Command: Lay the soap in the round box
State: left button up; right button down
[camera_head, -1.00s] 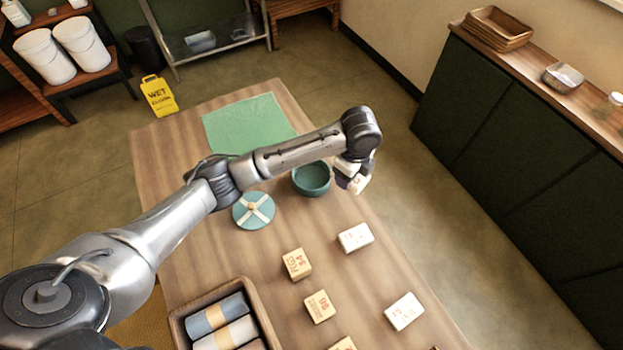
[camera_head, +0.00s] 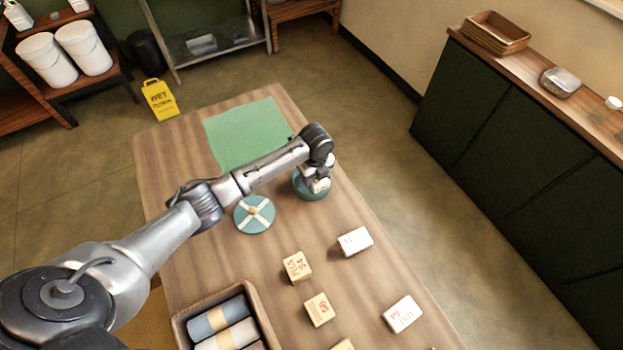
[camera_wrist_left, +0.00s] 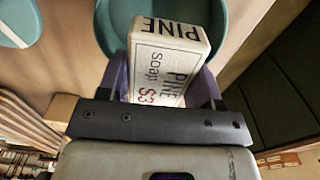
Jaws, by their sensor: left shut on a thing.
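My left gripper (camera_head: 318,186) is over the round teal box (camera_head: 308,194) and partly hides it in the head view. The gripper is shut on a white soap bar. In the left wrist view the soap (camera_wrist_left: 168,65) is printed "PINE soap" and sits between the fingers, in front of the round box (camera_wrist_left: 116,22). I cannot tell whether the soap touches the box. A teal lid (camera_head: 254,214) with a pale cross band and a knob lies on the table beside the box. My right gripper is not in view.
Several cream and white soap blocks, such as one white block (camera_head: 355,241), stand nearer on the table. A wooden tray (camera_head: 262,318) with rolled cloths is at the near left. A green mat (camera_head: 247,130) lies flat at the far end.

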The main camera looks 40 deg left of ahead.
aim_at(312, 181)
pick_arm(q)
jog(key=shift+w+a+f, duration=0.1)
jog(key=shift+a+f, duration=0.4)
jog(key=shift+a, duration=0.3)
jog(key=shift+f, duration=2)
jog(key=shift+f, duration=0.2)
jog(key=o, duration=0.7)
jog(key=shift+r, duration=0.1)
notch_tip(312, 181, up, 12)
jog(key=shift+r, duration=0.15)
